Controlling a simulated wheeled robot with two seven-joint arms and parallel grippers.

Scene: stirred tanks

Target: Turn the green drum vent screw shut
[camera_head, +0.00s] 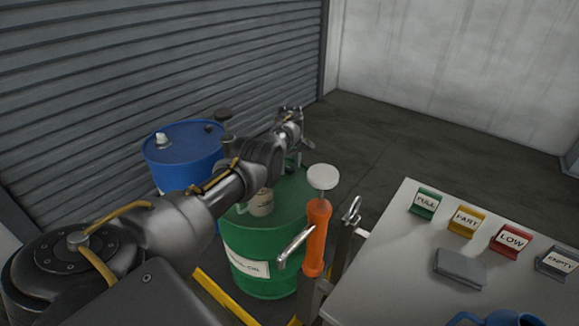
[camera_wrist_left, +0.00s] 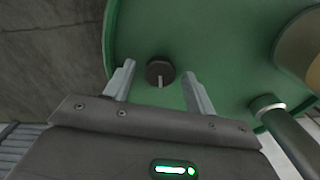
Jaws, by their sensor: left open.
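The green drum (camera_head: 262,245) stands on the floor in the middle of the head view, partly behind my left arm. Its green top (camera_wrist_left: 225,45) fills much of the left wrist view. The vent screw (camera_wrist_left: 160,68) is a small dark round knob near the drum's rim, with a pale bar pointing down the picture. My left gripper (camera_wrist_left: 160,85) is open, with one finger to each side of the screw and apart from it. In the head view the left gripper (camera_head: 298,128) is over the drum's far side, and the screw cannot be made out there. My right gripper is not in view.
A blue drum (camera_head: 180,150) is behind my arm. An orange upright handle (camera_head: 317,238) with a white knob stands in front. A table (camera_head: 390,270) at right holds coloured labelled blocks. A shutter wall (camera_head: 150,60) is at left.

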